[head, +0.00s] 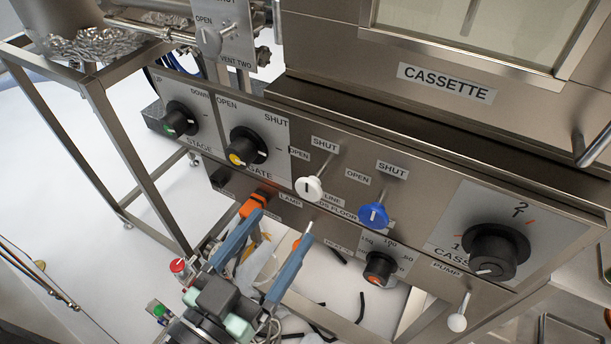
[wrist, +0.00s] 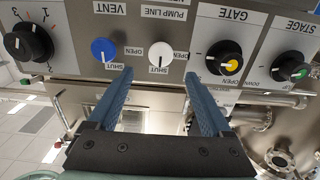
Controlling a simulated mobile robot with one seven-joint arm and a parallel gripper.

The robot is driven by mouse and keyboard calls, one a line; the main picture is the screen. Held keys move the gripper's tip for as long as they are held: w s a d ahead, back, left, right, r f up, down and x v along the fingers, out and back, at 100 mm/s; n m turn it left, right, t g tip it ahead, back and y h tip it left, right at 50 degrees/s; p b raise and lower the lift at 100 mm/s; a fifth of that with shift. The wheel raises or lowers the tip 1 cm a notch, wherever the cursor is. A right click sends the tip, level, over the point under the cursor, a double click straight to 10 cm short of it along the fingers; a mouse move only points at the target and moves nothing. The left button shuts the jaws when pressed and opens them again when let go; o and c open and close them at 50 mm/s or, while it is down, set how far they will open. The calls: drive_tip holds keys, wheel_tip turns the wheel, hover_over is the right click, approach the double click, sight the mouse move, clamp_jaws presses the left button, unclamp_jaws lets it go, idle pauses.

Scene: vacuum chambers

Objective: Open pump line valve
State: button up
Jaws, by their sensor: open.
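The pump line valve is a white round knob (head: 309,188) on the steel panel, with a dark pointer line that seems to aim at SHUT. In the upside-down wrist view, the white knob (wrist: 161,55) sits under the PUMP LINE label, with OPEN and SHUT marks around it. My gripper (head: 281,220) is open and empty, below and in front of the knob in the head view. In the wrist view my gripper (wrist: 158,76) has its two blue fingers on either side of the knob's line, with the tips short of it. No contact shows.
A blue vent knob (head: 373,215) is close beside the white one. The black gate knob (head: 247,147) with a yellow cap and the stage knob (head: 181,119) are to its left. A large black knob (head: 495,252) is to the right. The CASSETTE chamber (head: 340,45) overhangs above.

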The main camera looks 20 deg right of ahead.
sight(307, 190)
drive_tip(key=p+x, duration=0.1)
drive_tip(key=x, duration=0.8)
drive_tip(key=shift+w+d+p, duration=0.25)
drive_tip(key=shift+p, duration=0.05)
drive_tip(key=shift+c, duration=0.3)
clamp_jaws()
